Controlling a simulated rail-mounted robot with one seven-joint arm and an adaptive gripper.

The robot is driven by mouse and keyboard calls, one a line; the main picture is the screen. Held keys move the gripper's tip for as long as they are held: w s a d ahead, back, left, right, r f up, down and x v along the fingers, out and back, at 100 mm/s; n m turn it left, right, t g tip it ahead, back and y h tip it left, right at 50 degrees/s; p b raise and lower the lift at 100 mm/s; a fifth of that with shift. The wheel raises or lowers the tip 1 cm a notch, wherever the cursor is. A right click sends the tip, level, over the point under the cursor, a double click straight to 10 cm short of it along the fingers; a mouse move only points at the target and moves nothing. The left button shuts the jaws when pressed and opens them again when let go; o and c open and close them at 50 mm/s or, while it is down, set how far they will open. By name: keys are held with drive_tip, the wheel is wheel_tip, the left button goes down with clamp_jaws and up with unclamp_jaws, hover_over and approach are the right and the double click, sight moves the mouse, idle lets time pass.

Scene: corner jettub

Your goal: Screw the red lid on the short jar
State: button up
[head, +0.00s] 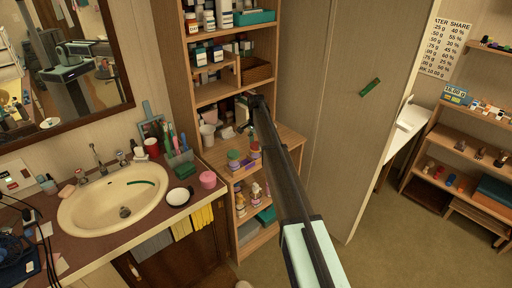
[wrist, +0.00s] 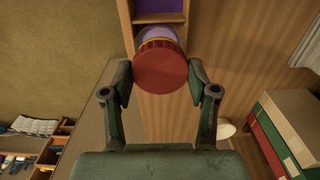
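In the wrist view a round red lid (wrist: 160,67) with a ribbed edge sits between the two fingertips of my gripper (wrist: 160,84). Both fingertips appear to touch its sides. Just beyond the lid a purple round shape with a yellow rim (wrist: 157,35) shows, partly hidden by the lid; I cannot tell whether it is the short jar or whether the lid touches it. In the head view my gripper (head: 244,112) is at the open wooden shelf, small and dark, and the lid cannot be made out there. Small jars with green and purple parts (head: 236,161) stand on the shelf's ledge below.
A sink (head: 112,197) and counter with a pink tub (head: 208,179) and white bowl (head: 178,196) lie left of the shelf (head: 280,143). Bottles and boxes fill the upper shelves. A tall panel (head: 330,110) stands to the right. Floor is free at lower right.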

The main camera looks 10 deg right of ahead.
drive_tip(key=shift+c, duration=0.5)
drive_tip(key=m, duration=0.6)
drive_tip(key=shift+f, duration=0.15)
drive_tip(key=m, duration=0.6)
drive_tip(key=shift+f, duration=0.1)
drive_tip(key=o, duration=1.2)
drive_tip(key=shift+o, duration=0.2)
